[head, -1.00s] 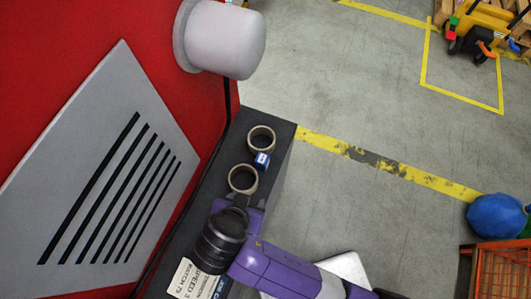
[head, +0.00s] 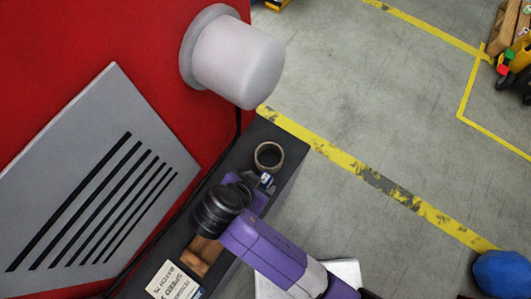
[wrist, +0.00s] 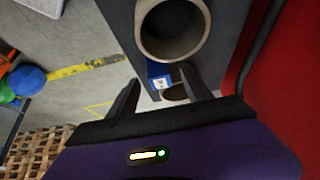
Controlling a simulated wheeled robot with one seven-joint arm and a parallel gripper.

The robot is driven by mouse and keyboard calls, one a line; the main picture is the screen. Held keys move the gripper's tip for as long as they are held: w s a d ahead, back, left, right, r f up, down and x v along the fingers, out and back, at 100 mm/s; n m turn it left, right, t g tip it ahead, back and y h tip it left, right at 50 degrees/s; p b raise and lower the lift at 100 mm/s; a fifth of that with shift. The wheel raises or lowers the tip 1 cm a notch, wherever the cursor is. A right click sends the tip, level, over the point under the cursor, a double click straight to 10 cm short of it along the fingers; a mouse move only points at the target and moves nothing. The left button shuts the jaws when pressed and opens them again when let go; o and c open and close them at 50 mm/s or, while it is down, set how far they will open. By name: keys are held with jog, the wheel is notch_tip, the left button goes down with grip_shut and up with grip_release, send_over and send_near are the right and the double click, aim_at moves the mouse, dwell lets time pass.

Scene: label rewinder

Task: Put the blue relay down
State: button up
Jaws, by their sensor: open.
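The blue relay (head: 266,179) is a small blue block with a pale label. It sits on the dark ledge (head: 288,147) of the red machine, beside a tan cardboard ring (head: 268,156). In the wrist view the relay (wrist: 158,70) shows beyond and between my fingertips, next to a large ring (wrist: 173,30). My gripper (head: 256,186) is open, its fingers close to the relay; whether they touch it I cannot tell. My gripper's two dark fingers (wrist: 159,77) stand apart in the wrist view. My arm hides part of the ledge.
A brown block (head: 200,255) and a printed label card (head: 173,282) lie on the ledge's near part. A pale cylinder (head: 238,62) juts from the red machine above. Open grey floor with yellow lines lies right of the ledge.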

aim_at(262, 182)
jog(key=x, duration=0.4)
jog(key=shift+s+d, duration=0.1)
grip_shut()
jog(key=shift+r, duration=0.1)
